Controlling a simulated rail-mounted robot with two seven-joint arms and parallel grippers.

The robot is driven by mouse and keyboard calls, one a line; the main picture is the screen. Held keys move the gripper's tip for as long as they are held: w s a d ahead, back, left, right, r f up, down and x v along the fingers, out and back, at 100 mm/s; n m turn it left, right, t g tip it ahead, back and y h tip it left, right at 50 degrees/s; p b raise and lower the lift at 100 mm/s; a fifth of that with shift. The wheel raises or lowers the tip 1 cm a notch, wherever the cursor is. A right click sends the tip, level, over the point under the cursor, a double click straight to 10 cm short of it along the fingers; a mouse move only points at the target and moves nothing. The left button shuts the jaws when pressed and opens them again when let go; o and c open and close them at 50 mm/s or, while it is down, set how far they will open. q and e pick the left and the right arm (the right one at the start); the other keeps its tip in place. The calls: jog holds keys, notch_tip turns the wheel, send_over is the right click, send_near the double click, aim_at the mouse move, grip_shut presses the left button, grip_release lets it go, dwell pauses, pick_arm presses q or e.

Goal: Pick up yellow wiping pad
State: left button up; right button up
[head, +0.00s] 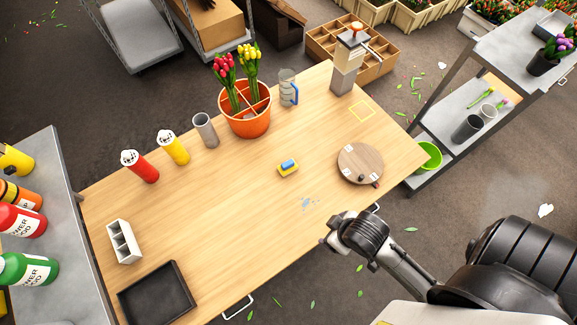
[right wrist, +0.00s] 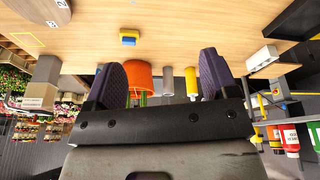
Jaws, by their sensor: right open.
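The yellow wiping pad (head: 290,171) with a blue grip on top lies on the wooden table (head: 230,215), near its middle. It also shows in the right wrist view (right wrist: 128,43), beyond my fingers and apart from them. My right gripper (head: 330,238) is over the table's near edge, below and right of the pad in the head view. In the right wrist view my right gripper (right wrist: 160,75) has its two dark fingers wide apart with nothing between them. My left gripper is not in view.
A grey-blue smear (head: 308,203) lies between pad and gripper. A round wooden board (head: 360,163) stands right of the pad. An orange pot (head: 247,122) of tulips stands behind it. A black tray (head: 157,294) lies front left. The tabletop around the pad is clear.

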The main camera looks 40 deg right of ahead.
jog(key=o, duration=0.3)
jog(key=shift+o, duration=0.2)
jog(key=w+d+f+n+t+h+b, duration=0.2)
jog(key=w+n+t+b, duration=0.45)
jog(key=w+b, duration=2.75)
jog(key=m+g+y+b, duration=0.1)
jog(key=m+g+y, duration=0.1)
jog(key=m+g, duration=0.8)
send_over(287, 162)
notch_tip(287, 162, down, 20)
notch_tip(287, 162, down, 8)
jog(key=shift+s+a+f+b, duration=0.1)
jog(key=shift+b, duration=1.15)
jog(key=shift+f+b, duration=1.05)
jog(key=shift+f, duration=1.45)
